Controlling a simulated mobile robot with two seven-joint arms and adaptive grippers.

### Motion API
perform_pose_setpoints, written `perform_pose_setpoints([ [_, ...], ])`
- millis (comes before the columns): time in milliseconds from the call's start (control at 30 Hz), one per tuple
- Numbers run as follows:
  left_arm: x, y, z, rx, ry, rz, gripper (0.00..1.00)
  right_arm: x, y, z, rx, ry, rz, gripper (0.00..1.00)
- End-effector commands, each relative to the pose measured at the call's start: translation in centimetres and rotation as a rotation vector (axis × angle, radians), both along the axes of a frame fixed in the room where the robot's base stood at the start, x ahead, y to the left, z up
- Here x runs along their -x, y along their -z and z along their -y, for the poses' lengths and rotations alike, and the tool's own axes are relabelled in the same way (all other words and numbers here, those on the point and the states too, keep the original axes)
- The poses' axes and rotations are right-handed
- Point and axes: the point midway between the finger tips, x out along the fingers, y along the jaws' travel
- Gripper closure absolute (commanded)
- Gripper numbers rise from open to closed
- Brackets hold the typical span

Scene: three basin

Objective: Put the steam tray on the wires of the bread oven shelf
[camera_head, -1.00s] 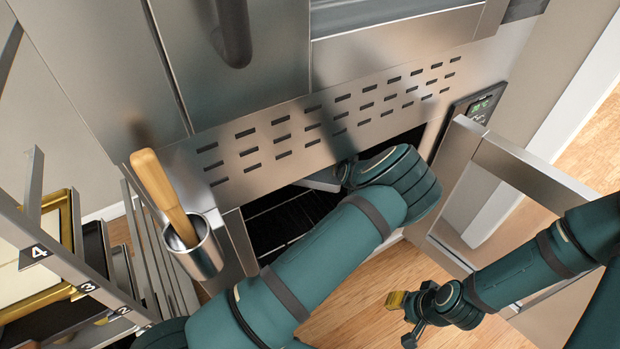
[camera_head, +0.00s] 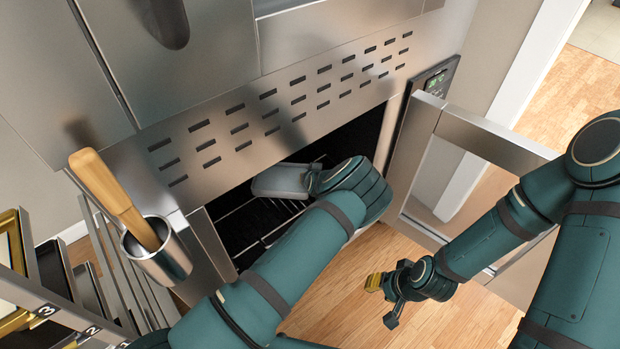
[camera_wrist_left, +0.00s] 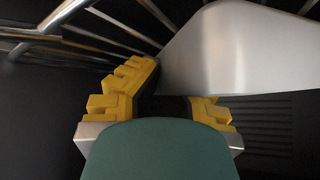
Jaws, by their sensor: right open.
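The steam tray (camera_head: 283,181), a plain grey metal piece, is inside the bread oven opening, just beyond the end of my left arm. It also shows in the left wrist view (camera_wrist_left: 240,50), above and right of the yellow fingers. The wires of the oven shelf (camera_head: 248,222) lie below and around it; in the wrist view they run at the upper left (camera_wrist_left: 100,35). My left gripper (camera_wrist_left: 165,105) is at the tray's near edge, fingers apart; whether they grip it is unclear. Tray-to-wire contact is hidden. My right gripper (camera_head: 383,301) is open and empty above the floor.
The oven door (camera_head: 420,180) stands open at the right, near my right arm. A metal cup (camera_head: 160,255) with a wooden-handled tool (camera_head: 112,197) hangs left of the opening. A numbered rack (camera_head: 25,290) stands at the far left. The wood floor (camera_head: 345,315) is clear.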

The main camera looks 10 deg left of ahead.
Motion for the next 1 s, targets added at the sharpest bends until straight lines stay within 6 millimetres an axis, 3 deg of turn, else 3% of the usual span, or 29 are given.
perform_pose_setpoints([
  [67, 0.0, 0.2, 0.0, -0.001, 0.001, 0.0, 0.95, 0.0, 0.0, 0.0, 0.0, 0.0, 0.0, 0.66],
  [133, 0.0, 0.2, 0.0, 0.0, 0.0, 0.0, 0.71, 0.0, 0.0, 0.0, 0.0, 0.0, 0.0, 0.66],
  [167, 0.0, 0.2, 0.0, 0.0, 0.0, 0.0, 0.66, 0.0, 0.0, 0.0, 0.0, 0.0, 0.0, 0.66],
  [567, 0.3, -0.5, 0.2, 0.001, -0.001, 0.0, 0.66, 0.0, -0.2, 0.0, 0.0, 0.0, -0.001, 0.66],
  [1000, 5.6, -6.2, 2.9, 0.001, 0.001, 0.0, 0.66, 0.5, -2.4, -0.1, -0.003, -0.002, -0.011, 0.66],
])
